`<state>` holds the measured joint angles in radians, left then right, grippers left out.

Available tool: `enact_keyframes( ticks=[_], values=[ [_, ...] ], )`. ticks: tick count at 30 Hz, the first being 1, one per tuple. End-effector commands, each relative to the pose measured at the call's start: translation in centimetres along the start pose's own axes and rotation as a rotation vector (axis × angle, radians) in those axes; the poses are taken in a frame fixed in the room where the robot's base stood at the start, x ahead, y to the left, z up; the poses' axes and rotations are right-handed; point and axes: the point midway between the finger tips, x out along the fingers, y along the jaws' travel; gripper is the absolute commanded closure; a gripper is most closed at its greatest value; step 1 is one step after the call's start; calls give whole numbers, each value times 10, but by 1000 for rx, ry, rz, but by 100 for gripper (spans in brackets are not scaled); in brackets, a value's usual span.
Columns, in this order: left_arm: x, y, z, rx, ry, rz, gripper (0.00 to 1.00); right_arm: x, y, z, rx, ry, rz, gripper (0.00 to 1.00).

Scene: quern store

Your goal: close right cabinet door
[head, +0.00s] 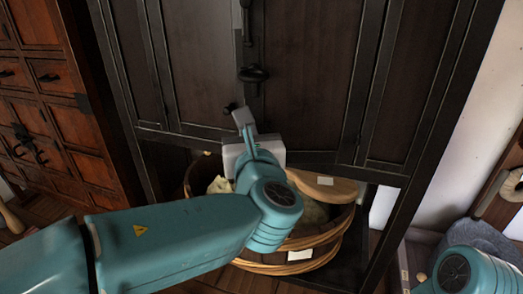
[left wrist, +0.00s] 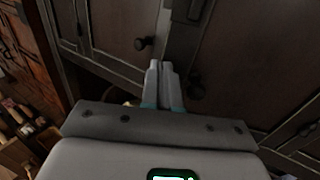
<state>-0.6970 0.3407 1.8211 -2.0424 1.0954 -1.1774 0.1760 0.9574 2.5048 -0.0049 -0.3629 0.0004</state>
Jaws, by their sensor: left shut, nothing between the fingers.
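A dark wooden cabinet fills the upper middle of the head view. Its left door (head: 200,70) and right door (head: 310,75) meet at a vertical seam. A dark knob (head: 253,74) sits by the seam on the right door; a smaller one (head: 230,108) is lower left. A lighter edge strip shows along the seam; I cannot tell whether the right door is slightly ajar or flush. My left gripper (head: 243,118) is shut and empty in front of the seam. In the left wrist view its fingertips (left wrist: 159,66) lie between two knobs (left wrist: 143,43) (left wrist: 197,91). My right gripper is outside the views.
Below the doors, an open shelf holds a round wooden basket (head: 320,240) with a lid-like board (head: 322,187). A reddish drawer chest (head: 55,100) stands at left. A grey crate (head: 425,248) is at lower right, near the white wall (head: 455,150).

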Motion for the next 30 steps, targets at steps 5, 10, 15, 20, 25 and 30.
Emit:
enact_keyframes(
  ticks=[5,10,15,20,25,30],
  values=[
    [24,0,0,0,1,6,100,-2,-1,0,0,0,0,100],
    [38,-4,0,1,1,3,100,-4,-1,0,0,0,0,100],
    [44,-6,0,0,1,3,100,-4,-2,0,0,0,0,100],
    [47,-7,0,0,1,0,100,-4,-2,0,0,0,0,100],
    [47,-8,0,0,1,0,100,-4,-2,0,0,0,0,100],
    [46,-8,0,0,1,0,100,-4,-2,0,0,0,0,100]
  ],
)
